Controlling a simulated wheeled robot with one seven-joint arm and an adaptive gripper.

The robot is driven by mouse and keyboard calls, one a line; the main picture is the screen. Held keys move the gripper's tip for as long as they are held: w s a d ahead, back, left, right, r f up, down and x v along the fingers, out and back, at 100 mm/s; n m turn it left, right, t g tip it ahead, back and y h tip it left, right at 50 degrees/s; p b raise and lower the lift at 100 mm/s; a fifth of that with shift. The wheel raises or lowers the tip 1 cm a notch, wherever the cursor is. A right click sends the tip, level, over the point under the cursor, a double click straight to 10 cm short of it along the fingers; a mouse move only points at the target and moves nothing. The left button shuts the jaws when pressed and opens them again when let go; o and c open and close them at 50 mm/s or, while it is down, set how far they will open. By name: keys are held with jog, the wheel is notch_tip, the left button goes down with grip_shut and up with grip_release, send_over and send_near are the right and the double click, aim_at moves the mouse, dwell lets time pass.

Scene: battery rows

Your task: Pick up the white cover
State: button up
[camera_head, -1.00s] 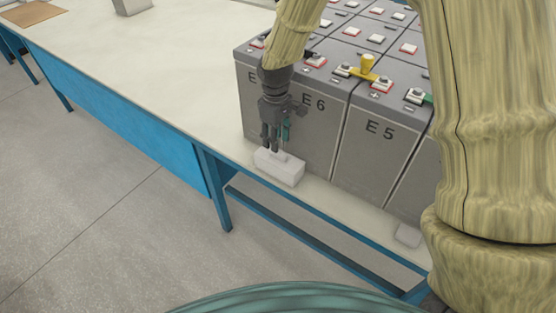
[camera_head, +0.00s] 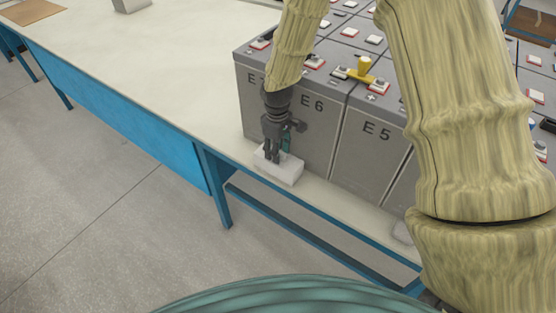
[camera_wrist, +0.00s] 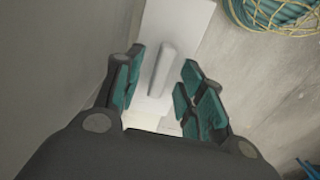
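The white cover (camera_head: 287,174) is a pale block lying on the bench strip in front of battery E6, near the bench's front edge. It also shows in the wrist view (camera_wrist: 187,22), with a raised ridge like a handle along its middle. My gripper (camera_head: 272,160) points down at the cover, its fingertips low over its top and hiding part of it. In the wrist view my gripper (camera_wrist: 160,85) has its teal-padded fingers apart, one on each side of the ridge, with a gap visible on both sides. I cannot tell whether the fingertips touch the cover.
Grey batteries (camera_head: 318,135) with terminals stand in rows close behind my gripper. A yellow piece (camera_head: 362,68) sits on top of one. Another pale block (camera_head: 402,232) lies farther right, partly hidden by my arm.

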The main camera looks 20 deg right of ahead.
grip_shut()
jog(key=shift+r, duration=0.15)
